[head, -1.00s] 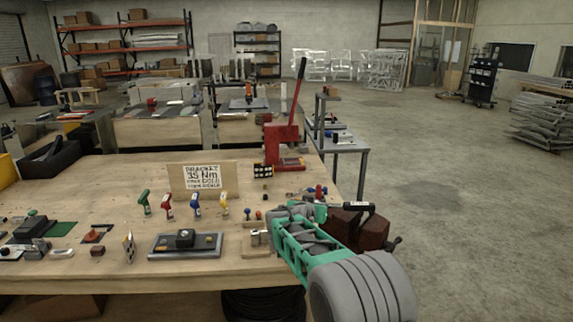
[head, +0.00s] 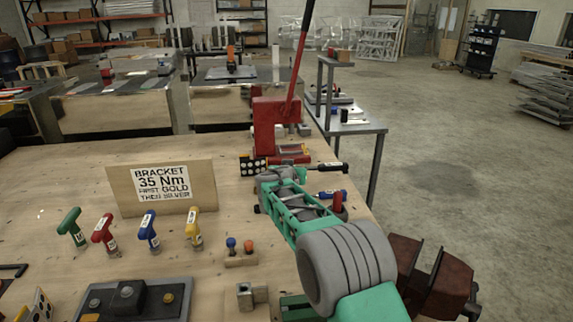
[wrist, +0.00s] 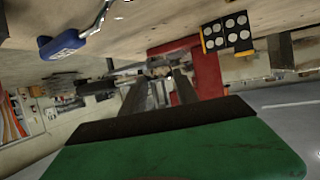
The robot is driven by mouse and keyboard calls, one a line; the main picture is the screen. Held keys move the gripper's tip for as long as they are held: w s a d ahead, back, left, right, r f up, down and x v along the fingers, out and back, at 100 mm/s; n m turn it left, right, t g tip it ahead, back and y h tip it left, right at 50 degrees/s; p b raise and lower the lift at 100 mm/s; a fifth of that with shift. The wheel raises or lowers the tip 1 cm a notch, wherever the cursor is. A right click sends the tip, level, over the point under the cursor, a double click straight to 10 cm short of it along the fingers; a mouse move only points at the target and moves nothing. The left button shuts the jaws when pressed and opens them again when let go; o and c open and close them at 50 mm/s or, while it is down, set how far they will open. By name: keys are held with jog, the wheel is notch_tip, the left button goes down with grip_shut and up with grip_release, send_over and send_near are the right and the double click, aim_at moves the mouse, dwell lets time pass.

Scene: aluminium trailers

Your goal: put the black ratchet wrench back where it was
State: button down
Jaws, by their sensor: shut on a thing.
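My gripper (head: 272,178) is shut on the black ratchet wrench (head: 328,167) and holds it near the bench's far right corner, in front of the red lever press. The wrench lies roughly crosswise, its black handle with a pale label pointing right. In the wrist view the wrench handle (wrist: 97,87) shows as a dark bar left of the fingers (wrist: 160,90). The fingers hide part of the wrench. I cannot tell whether it touches the bench.
The red press (head: 277,125) stands just behind my gripper. A dotted black block (head: 252,167) is close on the left. A blue-handled tool (head: 332,194) and a red-handled tool (head: 338,203) are right of my arm. A sign (head: 160,187) and coloured T-handles stand left.

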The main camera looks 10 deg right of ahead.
jog(key=shift+w, duration=0.55)
jog(key=shift+s+f+b, duration=0.15)
jog(key=shift+f+b, duration=0.75)
jog(key=shift+f, duration=2.3)
jog(key=shift+f+b, duration=0.5)
